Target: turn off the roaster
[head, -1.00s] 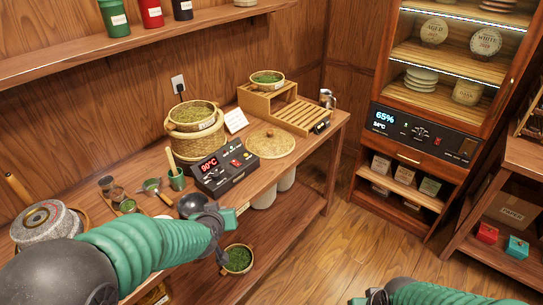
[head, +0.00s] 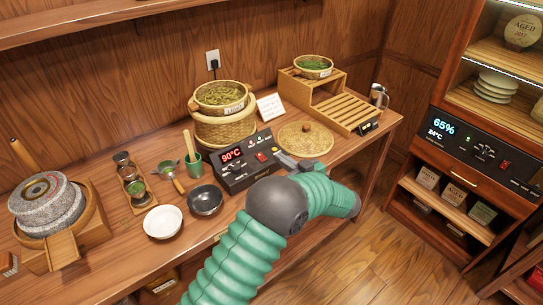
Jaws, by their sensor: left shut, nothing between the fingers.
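The roaster's black control box (head: 246,172) stands on the wooden counter, with a lit red display reading 90°C, small buttons and a red switch (head: 262,157) on its right part. The lidded-style woven roasting basket (head: 224,128) stands just behind it, holding a tray of green-brown leaves. My left gripper (head: 283,157) is shut and empty, close to the right end of the control box near the red switch. I cannot tell whether it touches the box. My left arm partly hides the box's front right corner. My right gripper is out of view.
A black bowl (head: 205,200), a white bowl (head: 163,222) and a stone mill (head: 47,203) are to the left. A cabinet (head: 465,150) stands at right.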

